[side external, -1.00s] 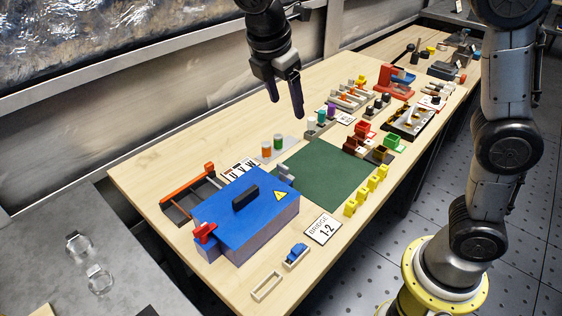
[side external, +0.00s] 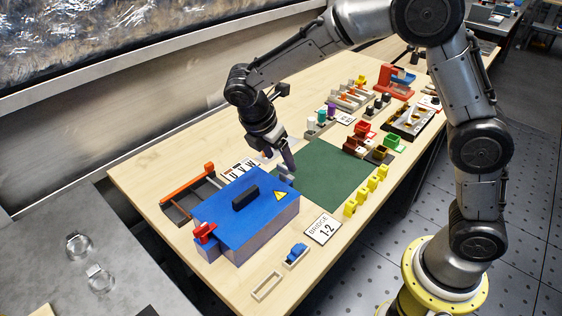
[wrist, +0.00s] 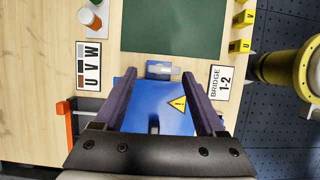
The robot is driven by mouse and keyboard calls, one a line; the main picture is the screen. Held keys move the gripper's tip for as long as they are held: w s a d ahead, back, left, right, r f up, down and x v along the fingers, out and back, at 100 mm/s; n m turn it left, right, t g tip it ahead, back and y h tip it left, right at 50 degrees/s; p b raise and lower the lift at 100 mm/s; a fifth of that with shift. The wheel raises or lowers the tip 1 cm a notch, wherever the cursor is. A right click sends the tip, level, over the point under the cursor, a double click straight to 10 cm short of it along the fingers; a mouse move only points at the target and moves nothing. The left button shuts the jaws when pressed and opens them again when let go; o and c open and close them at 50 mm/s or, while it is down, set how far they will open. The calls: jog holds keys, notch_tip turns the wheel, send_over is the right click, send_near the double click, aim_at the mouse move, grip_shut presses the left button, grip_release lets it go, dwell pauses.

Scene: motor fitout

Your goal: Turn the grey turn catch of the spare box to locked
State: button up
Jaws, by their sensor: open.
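The spare box (side external: 225,205) has a blue lid with a black handle and a yellow warning sign; its lid also shows in the wrist view (wrist: 150,95). The grey turn catch (wrist: 163,71) sits at the box edge beside the green mat, and is partly hidden by my gripper in the side view (side external: 286,178). A red catch (side external: 204,231) is at the opposite end. My gripper (side external: 286,164) is open and points down at the grey catch's end. In the wrist view its fingers (wrist: 159,76) appear on either side of the catch, with nothing held; I cannot tell their height above it.
The green mat (side external: 325,183) lies clear beside the box. An orange-handled tray (side external: 187,192) and a U V W card (wrist: 89,65) are along one side. A "Bridge 1-2" card (side external: 322,229) and yellow blocks (side external: 362,193) are on the other.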

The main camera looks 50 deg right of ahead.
aim_at(285, 175)
jog(key=shift+x, duration=1.35)
grip_shut()
